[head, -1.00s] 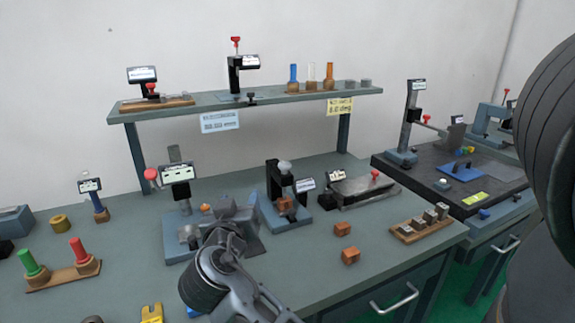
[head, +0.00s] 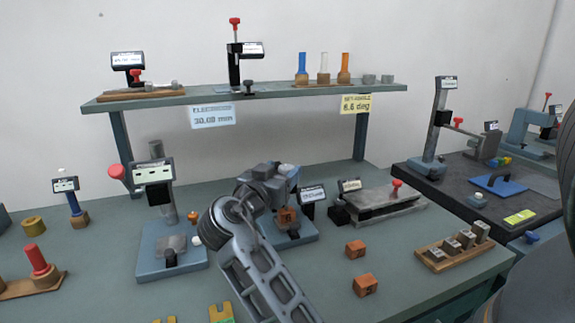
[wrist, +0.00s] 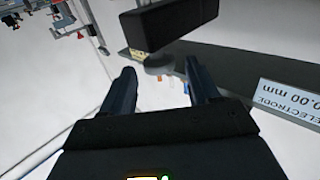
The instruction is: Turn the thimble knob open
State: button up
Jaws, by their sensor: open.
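The black-framed device on a blue base (head: 305,233) stands mid-bench with an orange block (head: 287,218) in it. My gripper (head: 287,175) is at its top and covers most of its frame in the head view. I cannot make out the thimble knob there. In the wrist view, a grey round knob (wrist: 158,61) shows below a black block (wrist: 160,28), apparently the device's upper frame. My gripper (wrist: 161,72) is open there, its two dark fingers on either side of the knob's line. I cannot tell whether they reach around it; nothing is held.
A gauge stand with a red knob (head: 116,172) is at left. A grey vise-like fixture (head: 385,200) is at right. Loose orange blocks (head: 365,284) and a wooden block holder (head: 455,248) lie in front. A shelf (head: 250,93) runs behind and above.

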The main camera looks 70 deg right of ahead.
aim_at(284, 170)
jog(key=shift+s+d, duration=0.15)
jog(key=shift+d, duration=1.45)
jog(key=c, duration=1)
jog(key=shift+o, duration=0.2)
jog(key=shift+t, duration=0.5)
